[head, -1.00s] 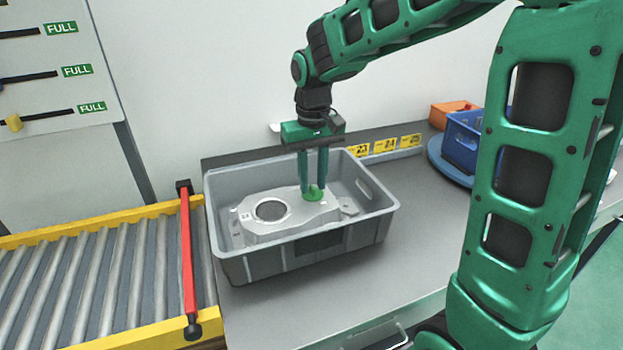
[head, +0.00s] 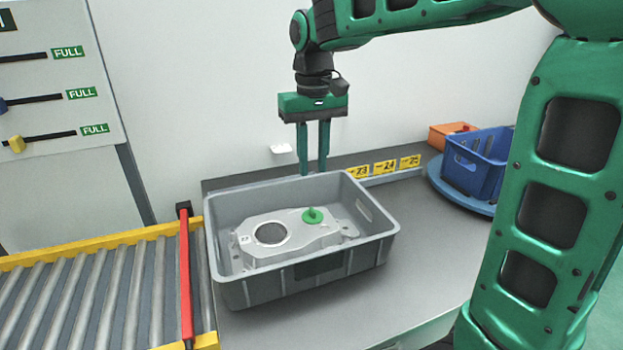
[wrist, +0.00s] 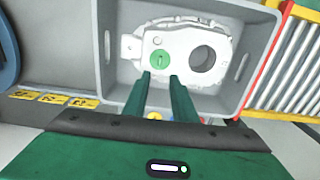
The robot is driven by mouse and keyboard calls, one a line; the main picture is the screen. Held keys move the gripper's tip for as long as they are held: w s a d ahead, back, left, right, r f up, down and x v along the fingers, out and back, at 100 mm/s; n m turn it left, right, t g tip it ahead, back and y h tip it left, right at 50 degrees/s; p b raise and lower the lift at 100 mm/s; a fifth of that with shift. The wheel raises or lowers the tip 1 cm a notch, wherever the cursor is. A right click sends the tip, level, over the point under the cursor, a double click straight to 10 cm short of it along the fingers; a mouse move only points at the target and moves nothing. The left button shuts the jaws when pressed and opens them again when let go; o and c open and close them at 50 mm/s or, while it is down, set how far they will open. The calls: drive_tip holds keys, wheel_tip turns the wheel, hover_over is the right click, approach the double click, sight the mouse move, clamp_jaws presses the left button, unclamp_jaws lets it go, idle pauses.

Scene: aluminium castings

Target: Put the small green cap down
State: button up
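The small green cap (head: 313,215) sits on the right part of the aluminium casting (head: 290,238), which lies inside the grey crate (head: 300,281). The cap also shows in the wrist view (wrist: 160,59), on the casting beside its round dark opening. My gripper (head: 313,174) is above the crate's back rim, clear of the cap. In the wrist view its two fingers (wrist: 159,75) stand apart with nothing between them.
A roller conveyor (head: 95,300) with a red bar (head: 185,270) stands left of the crate. A blue crate (head: 478,165) on a round blue base and an orange box (head: 450,132) are at the back right. Yellow number labels (head: 385,167) line the back edge. The bench right of the crate is clear.

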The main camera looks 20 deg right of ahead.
drive_tip(key=s+d+f+m, duration=0.2)
drive_tip(key=s+d, duration=0.5)
drive_tip(key=s+d+f+m, duration=0.2)
drive_tip(key=s+d+f, duration=0.1)
drive_tip(key=s+d, duration=0.45)
drive_tip(key=s+d+f+m, duration=0.1)
drive_tip(key=s+f, duration=0.2)
drive_tip(key=s, duration=0.3)
drive_tip(key=s+d+f+m, duration=0.1)
drive_tip(key=s+d+f, duration=0.1)
drive_tip(key=s, duration=0.5)
drive_tip(key=shift+f, duration=0.85)
